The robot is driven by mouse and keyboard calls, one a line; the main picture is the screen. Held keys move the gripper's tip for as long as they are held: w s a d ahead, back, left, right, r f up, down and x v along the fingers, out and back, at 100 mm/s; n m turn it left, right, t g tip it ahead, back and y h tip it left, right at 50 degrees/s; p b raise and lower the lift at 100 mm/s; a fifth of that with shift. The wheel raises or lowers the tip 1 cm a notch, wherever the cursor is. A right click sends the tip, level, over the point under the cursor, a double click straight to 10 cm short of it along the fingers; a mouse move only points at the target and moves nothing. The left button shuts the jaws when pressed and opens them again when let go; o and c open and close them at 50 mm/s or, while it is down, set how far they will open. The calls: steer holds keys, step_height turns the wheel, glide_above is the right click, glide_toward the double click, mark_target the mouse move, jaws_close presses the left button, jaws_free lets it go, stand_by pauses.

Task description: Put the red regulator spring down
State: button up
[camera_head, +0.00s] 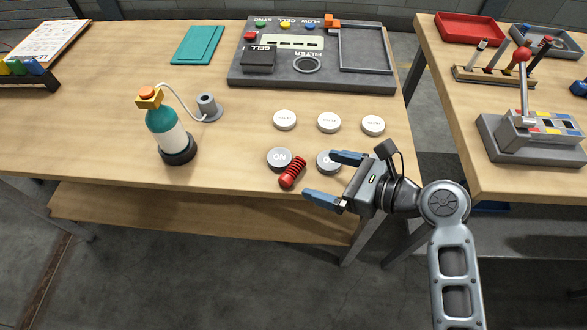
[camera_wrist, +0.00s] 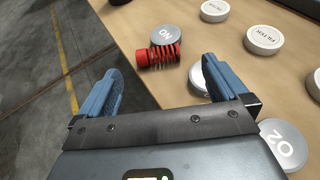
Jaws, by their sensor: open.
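The red regulator spring (camera_head: 292,172) lies on its side on the wooden table near the front edge. It is beside a grey round disc (camera_head: 279,157) marked NO, and I cannot tell whether the two touch. In the wrist view the spring (camera_wrist: 158,56) lies ahead of my gripper, beyond the fingertips. My gripper (camera_head: 325,176) is open and empty, to the right of the spring, with blue fingers spread. One finger partly covers a second grey disc (camera_head: 325,163).
White round discs (camera_head: 329,122) stand in a row behind. A teal gas bottle (camera_head: 165,128) stands at left on a black base. A grey panel (camera_head: 310,77) lies at the back. A second table (camera_head: 437,110) with a lever device (camera_head: 525,130) is at right, across a gap.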

mark_target(295, 170)
steer(key=x, duration=0.7)
steer(key=shift+s+a+f, duration=0.1)
steer(key=shift+a+f, duration=0.15)
steer(key=shift+f, duration=0.05)
steer(key=c, duration=1.2)
steer(key=shift+o, duration=0.2)
